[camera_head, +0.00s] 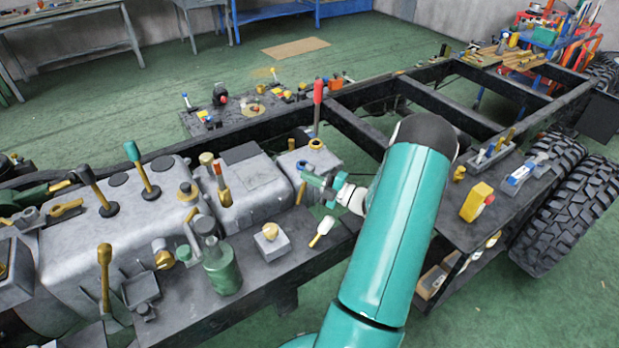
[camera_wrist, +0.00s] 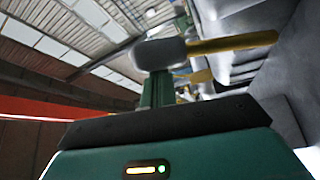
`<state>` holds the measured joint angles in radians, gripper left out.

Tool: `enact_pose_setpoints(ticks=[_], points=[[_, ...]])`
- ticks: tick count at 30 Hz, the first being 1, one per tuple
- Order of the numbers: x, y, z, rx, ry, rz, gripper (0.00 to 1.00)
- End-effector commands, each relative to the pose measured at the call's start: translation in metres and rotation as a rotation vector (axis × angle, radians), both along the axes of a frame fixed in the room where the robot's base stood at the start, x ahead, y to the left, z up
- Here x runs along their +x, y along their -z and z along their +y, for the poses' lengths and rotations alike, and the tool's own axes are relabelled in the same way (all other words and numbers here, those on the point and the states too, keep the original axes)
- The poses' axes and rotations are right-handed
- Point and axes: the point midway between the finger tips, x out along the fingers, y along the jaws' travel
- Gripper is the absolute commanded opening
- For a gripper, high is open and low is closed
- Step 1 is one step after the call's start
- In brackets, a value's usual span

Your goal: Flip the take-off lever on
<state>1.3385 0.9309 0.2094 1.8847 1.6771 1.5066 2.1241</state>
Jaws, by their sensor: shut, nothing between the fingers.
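A short lever with a yellow shaft (camera_head: 300,192) and a grey knob stands on the near side of a small grey housing (camera_head: 320,156); it appears to be the take-off lever. My gripper (camera_head: 309,176) is shut and empty, its teal fingertips right at this lever's upper end. In the wrist view, the grey knob (camera_wrist: 160,53) and yellow shaft (camera_wrist: 235,43) lie just beyond my shut fingers (camera_wrist: 158,90). The knob overlaps the fingertips there, and I cannot tell whether they touch.
A tall red-handled lever (camera_head: 318,100) rises behind the housing. A green bottle (camera_head: 221,265), a white-bladed tool (camera_head: 321,232) and a block with a yellow knob (camera_head: 271,241) stand on the near shelf. More levers rise from the grey gearbox (camera_head: 130,225) at left.

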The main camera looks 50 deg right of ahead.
Motion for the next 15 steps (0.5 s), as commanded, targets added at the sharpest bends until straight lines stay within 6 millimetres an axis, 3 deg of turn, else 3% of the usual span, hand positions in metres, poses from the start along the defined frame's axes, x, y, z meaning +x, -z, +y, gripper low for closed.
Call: enact_pose_setpoints(ticks=[7,11,15], points=[[-0.002,-0.009,-0.005,-0.005,0.013,0.004,0.00],[-0.002,-0.031,-0.003,-0.007,0.008,0.000,0.00],[-0.013,-0.052,0.010,-0.004,0.005,0.001,0.00]])
